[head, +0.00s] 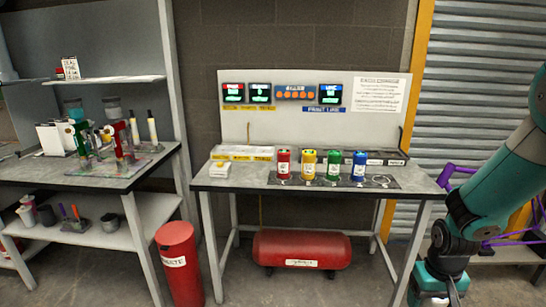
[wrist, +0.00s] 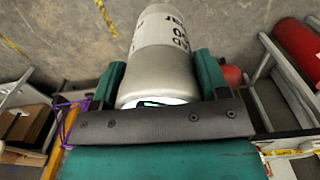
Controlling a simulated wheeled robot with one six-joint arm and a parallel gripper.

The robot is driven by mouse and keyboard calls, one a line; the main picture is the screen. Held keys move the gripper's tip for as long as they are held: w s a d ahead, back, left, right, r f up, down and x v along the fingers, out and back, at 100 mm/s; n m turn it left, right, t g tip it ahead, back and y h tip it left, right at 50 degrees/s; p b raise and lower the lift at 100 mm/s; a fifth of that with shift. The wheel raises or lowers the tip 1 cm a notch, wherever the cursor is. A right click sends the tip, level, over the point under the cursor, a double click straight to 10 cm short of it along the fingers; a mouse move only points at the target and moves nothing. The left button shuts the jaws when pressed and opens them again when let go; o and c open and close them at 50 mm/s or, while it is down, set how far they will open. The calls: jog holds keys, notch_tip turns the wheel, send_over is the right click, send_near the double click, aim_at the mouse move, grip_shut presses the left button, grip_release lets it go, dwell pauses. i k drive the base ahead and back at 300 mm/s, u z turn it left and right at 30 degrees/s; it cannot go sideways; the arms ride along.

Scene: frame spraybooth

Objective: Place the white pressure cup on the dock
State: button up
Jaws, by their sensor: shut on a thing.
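The white pressure cup (wrist: 155,52), pale silver-grey with a whitish band and dark lettering, fills the middle of the wrist view. My gripper (wrist: 160,80) is shut on it, a teal finger on each side. In the head view the lower end of my arm is at the bottom right, beside the bench, and the cup cannot be made out. The dock (head: 318,185) is a dark strip along the bench front. Red (head: 283,164), yellow (head: 309,165), green (head: 334,165) and blue (head: 360,165) cups stand upright on it. A bare ring mark (head: 383,181) lies right of the blue cup.
The bench (head: 235,179) has a back panel (head: 237,120) with displays. A red tank (head: 301,249) lies beneath it and a red bin (head: 180,265) stands to its left. A cluttered workbench (head: 105,183) is at far left. Open floor lies around my gripper.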

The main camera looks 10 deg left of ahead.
aim_at(264, 151)
jog(key=u, duration=0.55)
jog(key=i, duration=0.55)
jog(key=u, duration=0.55)
jog(key=i, duration=1.3)
jog(key=z, duration=0.5)
